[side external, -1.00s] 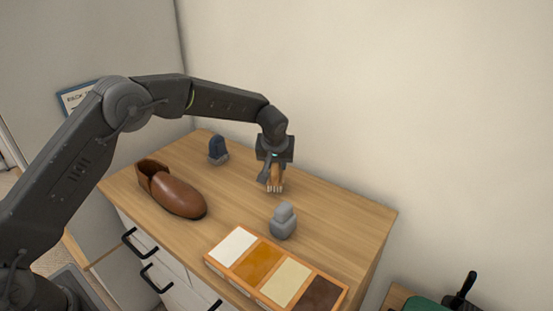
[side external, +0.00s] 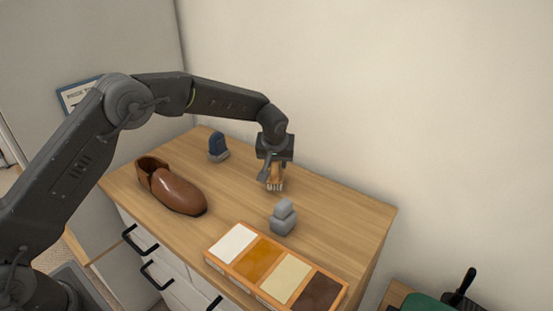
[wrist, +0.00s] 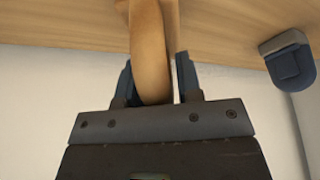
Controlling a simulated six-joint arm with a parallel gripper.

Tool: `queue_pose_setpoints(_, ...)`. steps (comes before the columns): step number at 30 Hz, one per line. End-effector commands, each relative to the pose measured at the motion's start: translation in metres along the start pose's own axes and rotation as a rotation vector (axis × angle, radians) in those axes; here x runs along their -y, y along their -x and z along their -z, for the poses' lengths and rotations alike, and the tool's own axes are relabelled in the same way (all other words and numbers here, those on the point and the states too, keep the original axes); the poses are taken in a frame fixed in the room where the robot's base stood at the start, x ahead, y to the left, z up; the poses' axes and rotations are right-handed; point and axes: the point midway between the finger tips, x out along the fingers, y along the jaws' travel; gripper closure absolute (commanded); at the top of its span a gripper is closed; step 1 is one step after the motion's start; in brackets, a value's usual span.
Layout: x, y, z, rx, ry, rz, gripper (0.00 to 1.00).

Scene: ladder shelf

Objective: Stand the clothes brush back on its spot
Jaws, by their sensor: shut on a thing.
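My gripper (side external: 272,176) points down over the back middle of the wooden top and is shut on a wooden brush, which I take to be the clothes brush (side external: 276,183). Pale bristles show at its lower end. In the wrist view the brush's tan wooden body (wrist: 148,50) sits between the two dark fingers of my gripper (wrist: 157,78). The fingers hide part of the brush in the side view. I cannot tell whether its bristles touch the top. No marked spot for it is clearly visible.
A blue and grey brush-like object (side external: 218,147) stands at the back left. A brown shoe (side external: 175,190) lies at the left front. A grey rounded object (side external: 283,217) stands in front of my gripper. An orange-framed tray (side external: 213,264) of coloured blocks is at the front. The right part is clear.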

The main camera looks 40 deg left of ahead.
Motion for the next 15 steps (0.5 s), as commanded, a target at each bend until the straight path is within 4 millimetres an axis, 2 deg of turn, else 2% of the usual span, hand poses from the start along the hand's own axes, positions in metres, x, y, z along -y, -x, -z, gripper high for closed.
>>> queue_pose_setpoints(15,0.0,-0.009,-0.0037,-0.001,0.0,0.0,1.0)
